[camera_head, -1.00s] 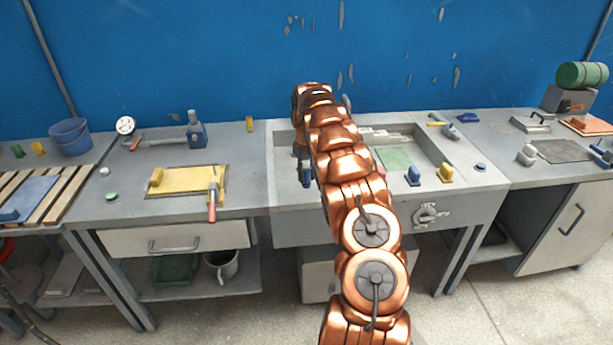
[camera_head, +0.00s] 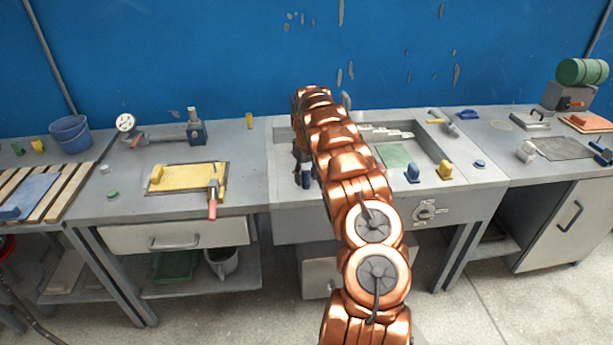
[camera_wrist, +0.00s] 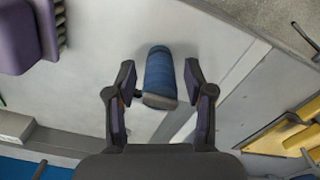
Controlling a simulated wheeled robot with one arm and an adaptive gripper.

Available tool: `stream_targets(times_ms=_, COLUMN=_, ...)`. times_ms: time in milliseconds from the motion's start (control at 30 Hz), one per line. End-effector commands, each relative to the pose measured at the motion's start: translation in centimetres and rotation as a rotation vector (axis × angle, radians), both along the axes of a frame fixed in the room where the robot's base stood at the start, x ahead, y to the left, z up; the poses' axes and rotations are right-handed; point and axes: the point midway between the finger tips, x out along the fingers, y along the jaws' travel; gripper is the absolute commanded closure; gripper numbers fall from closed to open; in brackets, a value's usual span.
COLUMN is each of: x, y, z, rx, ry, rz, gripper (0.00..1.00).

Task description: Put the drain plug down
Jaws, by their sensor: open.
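A dark blue cylinder, which looks like the drain plug (camera_wrist: 160,76), lies or stands on the pale grey surface between my two fingers in the wrist view. My gripper (camera_wrist: 160,108) is open, with a visible gap between the cylinder and each finger. In the head view, a small dark blue piece (camera_head: 306,181), likely the same plug, shows at the left part of the middle sink bench (camera_head: 330,222). My arm hides most of my gripper and the bench around it there.
A blue block (camera_head: 412,173) and a yellow block (camera_head: 444,170) stand at the sink's front edge, right of my arm. A yellow panel (camera_head: 185,178) with a red-handled tool (camera_head: 213,196) lies on the left bench. A valve handle (camera_head: 426,212) sits on the bench front.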

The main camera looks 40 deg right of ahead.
Motion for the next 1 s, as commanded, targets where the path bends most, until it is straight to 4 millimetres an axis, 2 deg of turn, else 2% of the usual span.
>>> stream_targets(times_ms=267, x=0.1, y=0.0, z=0.8, rx=-0.001, ry=-0.002, rz=0.001, gripper=0.47)
stream_targets(times_ms=700, x=0.1, y=0.0, z=7.8, rx=-0.002, ry=-0.004, rz=0.002, gripper=0.47)
stream_targets(times_ms=1000, x=0.2, y=0.1, z=10.8, rx=-0.002, ry=-0.004, rz=0.003, gripper=0.47)
